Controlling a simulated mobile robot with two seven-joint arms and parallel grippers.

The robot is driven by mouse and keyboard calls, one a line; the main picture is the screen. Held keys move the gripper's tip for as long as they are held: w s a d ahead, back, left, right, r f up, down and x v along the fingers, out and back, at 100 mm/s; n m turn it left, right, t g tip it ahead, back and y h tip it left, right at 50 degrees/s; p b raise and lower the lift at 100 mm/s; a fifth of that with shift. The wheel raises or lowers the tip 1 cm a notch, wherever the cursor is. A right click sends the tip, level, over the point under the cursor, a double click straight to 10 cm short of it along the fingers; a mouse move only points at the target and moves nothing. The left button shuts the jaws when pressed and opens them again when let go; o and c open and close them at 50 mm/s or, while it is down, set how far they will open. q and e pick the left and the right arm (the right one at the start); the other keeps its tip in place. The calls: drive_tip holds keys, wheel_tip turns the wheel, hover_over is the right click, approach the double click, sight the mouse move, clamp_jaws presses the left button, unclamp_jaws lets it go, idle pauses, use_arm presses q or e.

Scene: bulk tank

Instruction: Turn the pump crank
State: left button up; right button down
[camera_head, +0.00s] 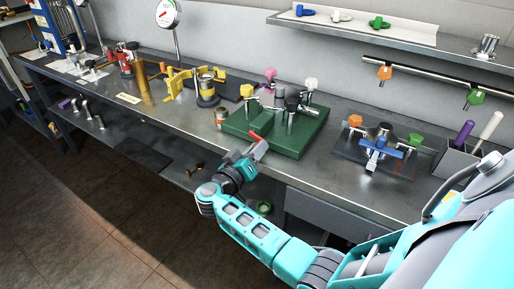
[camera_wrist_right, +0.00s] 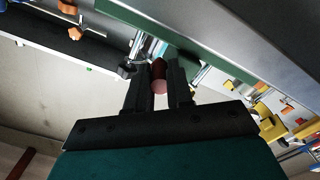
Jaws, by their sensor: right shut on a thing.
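My right gripper (camera_head: 257,148) is at the front edge of the bench, beside the green base plate (camera_head: 310,140). Its fingers are shut on a red handle (camera_head: 254,136), which looks like the crank's grip. In the right wrist view, the handle's dark red shaft and pink round end (camera_wrist_right: 160,86) sit between the two black fingers of the gripper (camera_wrist_right: 161,70). The rest of the crank and its joint are mostly hidden. Pipes and valves with several coloured knobs stand on the green plate. My left gripper is not in view.
A small blue-handled fixture (camera_head: 376,154) on a dark plate stands to the right, with a grey holder (camera_head: 455,164) beyond it. Yellow clamps (camera_head: 188,82) and a brass cylinder (camera_head: 143,79) stand to the left. A gauge (camera_head: 167,13) rises behind. The floor in front is clear.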

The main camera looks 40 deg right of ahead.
drive_tip(key=shift+w+a+f+m, duration=0.1)
drive_tip(key=shift+f+m, duration=0.15)
drive_tip(key=shift+m, duration=0.5)
drive_tip(key=shift+w+a+f+m, duration=0.1)
drive_tip(key=shift+f+m, duration=0.15)
drive_tip(key=shift+m, duration=0.5)
drive_tip(key=c, duration=1)
unclamp_jaws()
drive_tip(key=shift+w+r, duration=0.1)
